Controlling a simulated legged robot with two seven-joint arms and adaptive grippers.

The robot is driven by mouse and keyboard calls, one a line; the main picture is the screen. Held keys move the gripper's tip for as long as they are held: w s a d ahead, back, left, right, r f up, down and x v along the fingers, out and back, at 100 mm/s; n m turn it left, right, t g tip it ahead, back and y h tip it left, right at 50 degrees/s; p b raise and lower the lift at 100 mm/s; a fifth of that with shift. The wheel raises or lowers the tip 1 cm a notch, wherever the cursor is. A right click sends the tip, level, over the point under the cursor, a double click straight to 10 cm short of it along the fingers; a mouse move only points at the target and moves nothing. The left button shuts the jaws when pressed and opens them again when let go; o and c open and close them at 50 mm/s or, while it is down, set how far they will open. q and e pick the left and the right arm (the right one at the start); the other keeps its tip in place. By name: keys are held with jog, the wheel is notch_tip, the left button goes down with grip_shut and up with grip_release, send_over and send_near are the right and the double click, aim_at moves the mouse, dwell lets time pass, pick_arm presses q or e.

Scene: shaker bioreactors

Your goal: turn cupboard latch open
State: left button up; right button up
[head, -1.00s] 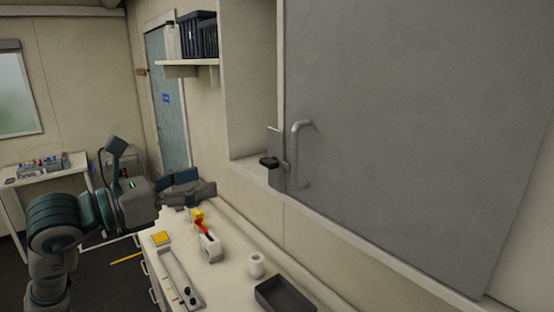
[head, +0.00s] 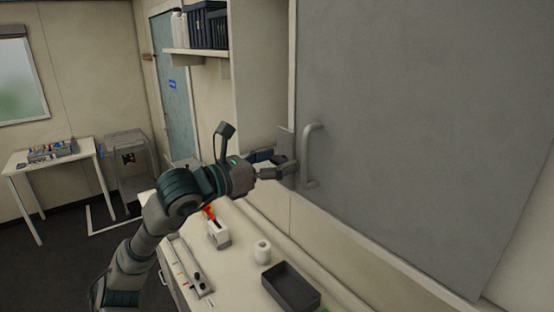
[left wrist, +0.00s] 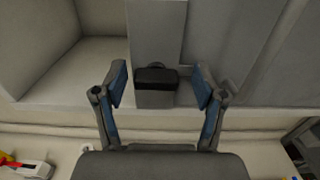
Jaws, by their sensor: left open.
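The grey cupboard door (head: 420,120) fills the right of the head view, with a bar handle (head: 308,155) near its left edge. The latch, a dark knob on a grey plate, shows in the left wrist view (left wrist: 156,78); my gripper hides the knob in the head view. My left gripper (head: 278,165) is at the latch, and its fingers are open. In the left wrist view the gripper (left wrist: 160,85) has one finger on each side of the knob, with a gap on both sides. My right gripper is not in view.
Below is a bench with a black tray (head: 291,287), a white roll (head: 262,251) and a red and white tool (head: 217,233). A shelf (head: 195,55) with dark crates hangs at the back left. An open cupboard recess lies left of the door.

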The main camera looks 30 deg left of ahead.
pick_arm(q)
jog(key=shift+a, duration=0.4)
jog(key=shift+a+f, duration=0.1)
jog(key=shift+a, duration=0.2)
jog(key=shift+c, duration=1.2)
jog(key=shift+a, duration=0.15)
jog(key=c, duration=0.4)
jog(key=shift+s+d, duration=0.2)
jog(key=shift+d, duration=0.05)
jog(key=c, duration=0.4)
jog(key=shift+s+d+r, duration=0.15)
jog(key=shift+d+r, duration=0.05)
jog(key=shift+d, duration=0.1)
jog(key=shift+c, duration=0.5)
jog(key=shift+a, duration=0.1)
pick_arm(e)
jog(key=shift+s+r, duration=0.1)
